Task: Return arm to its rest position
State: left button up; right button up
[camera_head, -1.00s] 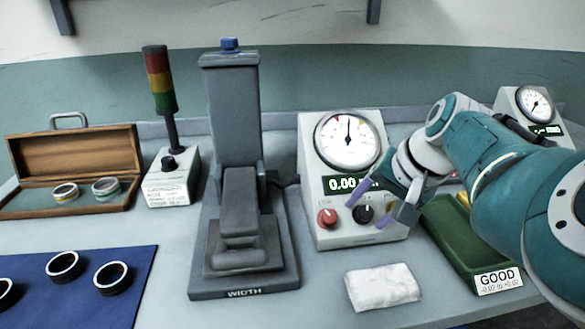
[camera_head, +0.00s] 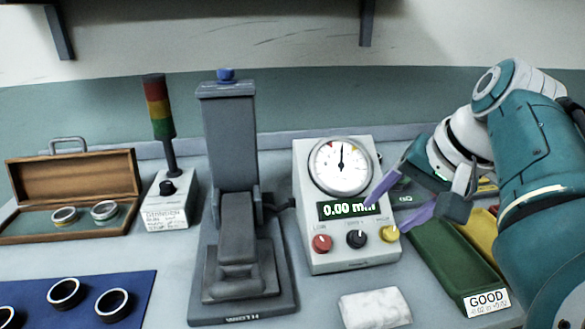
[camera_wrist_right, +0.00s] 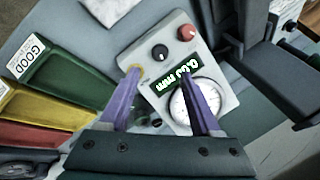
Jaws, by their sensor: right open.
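My right gripper (camera_head: 388,208) is open, with two purple fingers. In the head view it stands in front of the right side of the gauge box (camera_head: 318,254), near its yellow knob (camera_head: 390,234). The right wrist view shows the fingers (camera_wrist_right: 158,100) spread over the same gauge box (camera_wrist_right: 132,58), with nothing between them. Whether a finger touches the box is unclear. My right arm comes in from the right edge, with its elbow bent. My left gripper is not in view.
A grey width gauge stand (camera_head: 243,311) is at the centre. A white cloth (camera_head: 375,308) lies in front. A blue mat (camera_head: 135,285) with rings, a wooden case (camera_head: 75,183) and a signal light (camera_head: 160,105) are left.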

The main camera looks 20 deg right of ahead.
jog(key=shift+d, duration=0.1)
dwell(0.3)
jog(key=s+d+n+h, duration=0.2)
jog(key=s+n+h, duration=0.15)
jog(key=s, duration=0.45)
jog(key=s+a+f+n+g+y, duration=0.1)
jog(key=s+a+n+g+y, duration=0.15)
jog(key=s+a+n, duration=0.95)
notch_tip(320, 180, up, 38)
jog(key=s+a+m+p, duration=0.1)
jog(key=s+m+p, duration=0.1)
jog(key=p, duration=3.6)
jog(key=shift+f+m, duration=0.15)
jog(key=shift+m, duration=0.4)
jog(key=shift+s+t, duration=0.1)
jog(key=shift+t, duration=0.15)
